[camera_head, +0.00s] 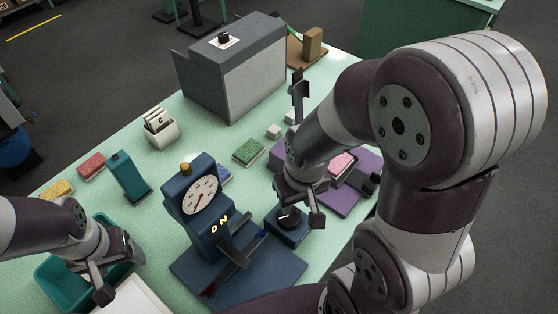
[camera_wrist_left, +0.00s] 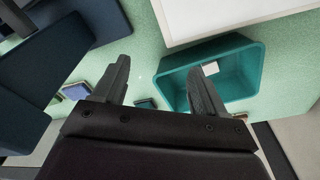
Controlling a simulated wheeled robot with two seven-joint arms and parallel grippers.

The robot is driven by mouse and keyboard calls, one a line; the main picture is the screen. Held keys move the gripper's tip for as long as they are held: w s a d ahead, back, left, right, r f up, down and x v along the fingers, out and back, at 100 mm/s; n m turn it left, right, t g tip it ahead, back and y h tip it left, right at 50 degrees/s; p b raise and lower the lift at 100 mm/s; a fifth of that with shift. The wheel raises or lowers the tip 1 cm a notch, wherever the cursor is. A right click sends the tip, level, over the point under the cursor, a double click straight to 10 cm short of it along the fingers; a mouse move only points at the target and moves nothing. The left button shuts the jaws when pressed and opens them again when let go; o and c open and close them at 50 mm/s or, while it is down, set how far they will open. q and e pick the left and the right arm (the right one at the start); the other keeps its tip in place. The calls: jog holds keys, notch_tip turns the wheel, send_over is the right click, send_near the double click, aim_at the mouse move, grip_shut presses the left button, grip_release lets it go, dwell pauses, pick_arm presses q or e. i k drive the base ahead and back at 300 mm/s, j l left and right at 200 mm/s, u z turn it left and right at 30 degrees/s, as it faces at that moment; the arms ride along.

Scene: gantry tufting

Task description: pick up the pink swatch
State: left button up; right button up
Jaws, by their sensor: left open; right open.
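My right gripper (camera_head: 299,204) is open and empty, to the left of and in front of the swatch, above a dark blue block with a black knob (camera_head: 290,222). My left gripper (camera_head: 117,276) is open and empty at the lower left, over the teal bin (camera_head: 52,270). The left wrist view shows its two spread fingers (camera_wrist_left: 162,82) and the teal bin (camera_wrist_left: 248,75); no pink swatch is visible there.
A blue dial press (camera_head: 200,200) stands mid-table. A grey box (camera_head: 235,85) stands at the back. Red (camera_head: 91,166), yellow (camera_head: 57,190) and green (camera_head: 249,151) swatches, a white card holder (camera_head: 160,130) and a teal block (camera_head: 130,177) stand around.

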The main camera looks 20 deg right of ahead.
aim_at(338, 165)
jog(key=l+u, duration=0.2)
jog(key=l, duration=0.3)
jog(key=k+l+u, duration=0.15)
jog(key=l, duration=0.3)
jog(key=l+u, duration=0.2)
jog(key=l, duration=0.3)
